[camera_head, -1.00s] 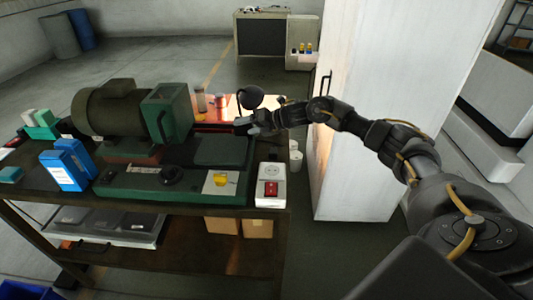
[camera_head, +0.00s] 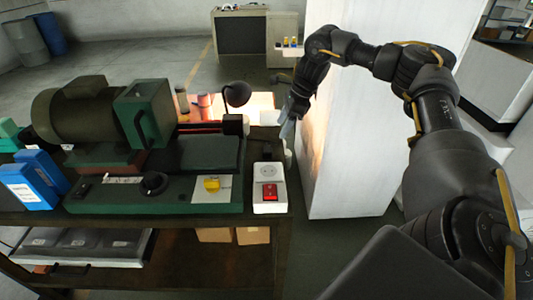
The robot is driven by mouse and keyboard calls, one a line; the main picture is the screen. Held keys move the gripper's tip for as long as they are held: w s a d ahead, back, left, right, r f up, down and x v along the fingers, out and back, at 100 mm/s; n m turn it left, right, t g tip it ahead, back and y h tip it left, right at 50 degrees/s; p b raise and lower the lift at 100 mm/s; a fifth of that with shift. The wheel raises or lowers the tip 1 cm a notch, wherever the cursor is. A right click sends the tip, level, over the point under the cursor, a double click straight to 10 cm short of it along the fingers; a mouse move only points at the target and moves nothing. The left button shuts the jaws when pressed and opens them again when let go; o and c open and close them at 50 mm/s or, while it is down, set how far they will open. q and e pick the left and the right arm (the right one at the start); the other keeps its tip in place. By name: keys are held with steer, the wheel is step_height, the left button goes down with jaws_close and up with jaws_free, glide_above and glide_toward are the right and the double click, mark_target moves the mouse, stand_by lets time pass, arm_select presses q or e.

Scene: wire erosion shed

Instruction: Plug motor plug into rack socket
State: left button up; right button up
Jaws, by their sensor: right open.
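The rack socket is a white box (camera_head: 269,200) with a round outlet (camera_head: 267,171) and a red switch at the right front corner of the bench top. The outlet face shows nothing in it. My right gripper (camera_head: 286,128) points down, open and empty, beyond and above the socket, off the bench's right edge. A small black block (camera_head: 233,124) sits at the right end of the green machine; I cannot tell whether it is the motor plug. No cord or plug shows clearly elsewhere. My left gripper is out of view.
The green machine with its motor (camera_head: 85,118) fills the bench (camera_head: 150,219). A black lamp (camera_head: 237,94) stands behind it. Blue boxes (camera_head: 30,187) stand at left. A tall white cabinet (camera_head: 352,175) stands close right of the bench, with a narrow gap of floor between.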

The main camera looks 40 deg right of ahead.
steer(key=shift+f, duration=0.1)
steer(key=p, duration=0.1)
glide_above(268, 149)
steer(key=s+d, duration=0.2)
steer(key=shift+a+f, duration=0.1)
steer(key=shift+f, duration=2.4)
steer(key=shift+f, duration=0.1)
steer(key=p+x, duration=0.1)
steer(key=x, duration=0.1)
steer(key=p+x, duration=0.1)
steer(key=x, duration=0.1)
steer(key=shift+w+f+p, duration=0.1)
steer(key=shift+w+p, duration=0.2)
steer(key=shift+w, duration=0.15)
steer(key=shift+a+f, duration=0.15)
steer(key=shift+f, duration=0.15)
